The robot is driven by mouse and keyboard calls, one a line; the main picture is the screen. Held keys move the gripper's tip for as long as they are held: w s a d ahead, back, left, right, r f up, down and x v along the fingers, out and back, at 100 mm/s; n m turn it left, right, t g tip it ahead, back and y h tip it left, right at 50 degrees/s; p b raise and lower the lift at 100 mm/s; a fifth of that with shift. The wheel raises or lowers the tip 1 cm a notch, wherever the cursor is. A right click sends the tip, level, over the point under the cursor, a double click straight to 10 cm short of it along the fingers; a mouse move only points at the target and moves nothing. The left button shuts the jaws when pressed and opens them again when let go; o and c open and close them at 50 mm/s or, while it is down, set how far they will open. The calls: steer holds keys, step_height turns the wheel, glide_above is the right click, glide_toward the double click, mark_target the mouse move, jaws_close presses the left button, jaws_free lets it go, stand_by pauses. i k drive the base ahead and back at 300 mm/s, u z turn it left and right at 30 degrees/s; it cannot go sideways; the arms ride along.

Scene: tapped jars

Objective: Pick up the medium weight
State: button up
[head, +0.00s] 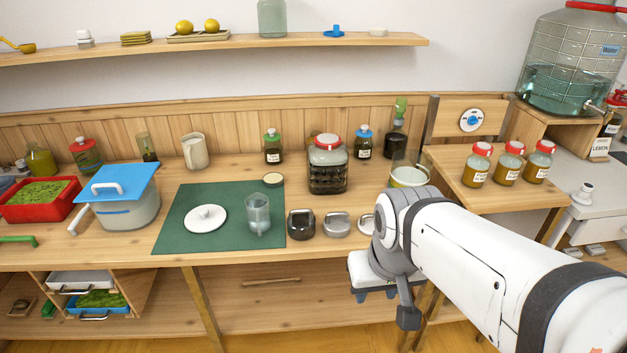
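Several weights stand in a row near the front edge of the wooden counter. A dark weight (301,224) is at the left, a grey weight (337,225) is in the middle, and a pale one (366,224) is at the right, partly hidden by my arm. The grey one looks like the medium weight by its place in the row. My gripper (382,300) hangs in front of the counter, below and to the right of the grey weight, apart from it. Its fingers are seen at an angle that does not show their opening.
A raised shelf (530,195) with honey-coloured jars is at right.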

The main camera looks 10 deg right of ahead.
mark_target(336, 225)
steer(key=i, duration=0.9)
